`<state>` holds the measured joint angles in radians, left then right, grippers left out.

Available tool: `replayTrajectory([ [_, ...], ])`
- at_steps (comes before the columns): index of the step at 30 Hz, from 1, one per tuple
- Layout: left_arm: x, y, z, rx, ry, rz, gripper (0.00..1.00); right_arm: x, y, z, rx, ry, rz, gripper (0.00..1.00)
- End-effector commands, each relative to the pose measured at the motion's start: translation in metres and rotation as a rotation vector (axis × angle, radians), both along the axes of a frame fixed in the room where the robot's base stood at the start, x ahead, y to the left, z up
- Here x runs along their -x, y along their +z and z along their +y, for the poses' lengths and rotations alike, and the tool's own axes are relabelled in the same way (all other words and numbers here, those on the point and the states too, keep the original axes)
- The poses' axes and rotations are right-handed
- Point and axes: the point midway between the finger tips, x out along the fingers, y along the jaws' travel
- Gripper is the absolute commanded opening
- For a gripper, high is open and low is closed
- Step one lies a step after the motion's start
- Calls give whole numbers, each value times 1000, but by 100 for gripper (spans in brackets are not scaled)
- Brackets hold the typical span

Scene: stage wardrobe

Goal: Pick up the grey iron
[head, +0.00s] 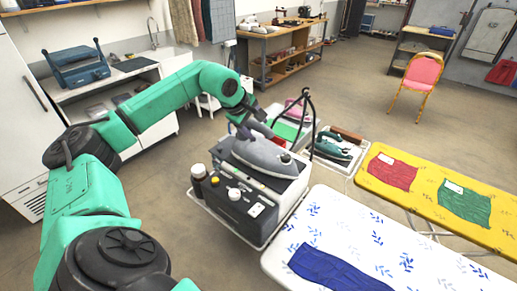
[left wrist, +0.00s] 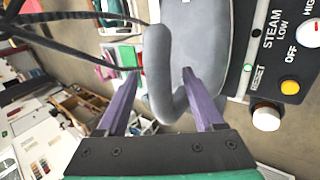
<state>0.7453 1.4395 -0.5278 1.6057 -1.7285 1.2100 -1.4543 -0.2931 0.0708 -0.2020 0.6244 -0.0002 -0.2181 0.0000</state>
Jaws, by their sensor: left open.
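The grey iron (head: 262,157) rests on top of a dark steam station (head: 238,200) with buttons and knobs on its front. My left gripper (head: 260,130) is above the iron at its handle. In the left wrist view, the two purple fingers of the gripper (left wrist: 160,74) are apart, with the grey iron's looped handle (left wrist: 158,62) between them. I see no closed grip on the handle. My right gripper is not in view.
A dark cord stand (head: 309,108) rises behind the iron. Another tray with irons (head: 332,148) stands to the right. A white ironing board with blue leaves (head: 318,219) is at front right, a yellow one (head: 425,190) beyond it. Open floor lies behind.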

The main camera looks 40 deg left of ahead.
Motion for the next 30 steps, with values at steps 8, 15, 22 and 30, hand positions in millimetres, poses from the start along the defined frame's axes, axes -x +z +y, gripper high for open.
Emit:
replayTrajectory([
  [8,0,0,0,1,1,0,0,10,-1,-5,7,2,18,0],
  [15,-1,3,0,0,1,-7,0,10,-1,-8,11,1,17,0],
  [22,-2,16,0,3,1,-12,0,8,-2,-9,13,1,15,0],
  [30,-2,92,-2,7,-2,-20,0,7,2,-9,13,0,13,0],
])
